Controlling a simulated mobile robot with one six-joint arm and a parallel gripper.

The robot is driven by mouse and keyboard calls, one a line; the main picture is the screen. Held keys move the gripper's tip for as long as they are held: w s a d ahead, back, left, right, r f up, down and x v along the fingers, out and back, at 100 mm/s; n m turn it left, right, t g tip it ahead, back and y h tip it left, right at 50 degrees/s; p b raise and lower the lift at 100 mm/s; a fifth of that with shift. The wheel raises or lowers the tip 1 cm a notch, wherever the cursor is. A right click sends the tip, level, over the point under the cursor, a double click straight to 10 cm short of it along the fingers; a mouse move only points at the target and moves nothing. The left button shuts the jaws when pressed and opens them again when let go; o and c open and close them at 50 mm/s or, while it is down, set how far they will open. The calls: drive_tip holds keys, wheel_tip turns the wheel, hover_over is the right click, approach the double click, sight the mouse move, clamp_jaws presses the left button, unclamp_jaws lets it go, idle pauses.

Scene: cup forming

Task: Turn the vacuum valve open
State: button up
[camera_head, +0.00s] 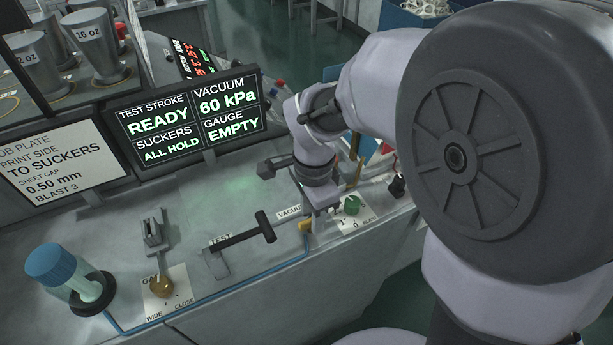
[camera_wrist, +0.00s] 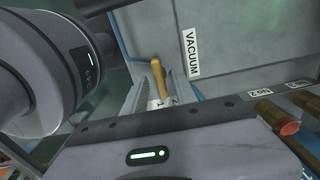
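The vacuum valve has a yellow handle (camera_head: 305,226) at the front edge of the bench, beside a VACUUM label (camera_head: 289,212) and at the end of a blue line. In the wrist view the yellow handle (camera_wrist: 158,76) shows just beyond and between my finger tips, next to the VACUUM label (camera_wrist: 191,52). My gripper (camera_head: 318,208) points down right by the handle. In the wrist view my gripper (camera_wrist: 160,93) has its two grey fingers apart, with a gap between them. I cannot tell whether either finger touches the handle.
A display (camera_head: 190,115) reads vacuum 60 kPa, suckers ALL HOLD, test stroke READY, gauge EMPTY. A black test lever (camera_head: 240,234) lies left of the valve. A green blast knob (camera_head: 351,205) is close on the right. A blue-capped jar (camera_head: 70,277) stands far left.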

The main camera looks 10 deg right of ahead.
wheel_tip(320, 180, up, 17)
drive_tip(key=p, duration=0.7)
drive_tip(key=shift+r, duration=0.2)
drive_tip(key=s+d+f+n+t+y+b, duration=0.1)
drive_tip(key=s+n+t+b, duration=0.1)
drive_tip(key=s+n, duration=0.3)
drive_tip(key=s+d+f+n+t+y+b, duration=0.1)
drive_tip(key=s+f+n+t+b, duration=0.1)
drive_tip(key=s+n, duration=0.3)
drive_tip(key=s+t+b, duration=0.1)
drive_tip(key=s, duration=0.2)
drive_tip(key=shift+d+f+t+b, duration=0.25)
drive_tip(key=shift+d+t+b, duration=0.05)
drive_tip(key=shift+t+b, duration=0.1)
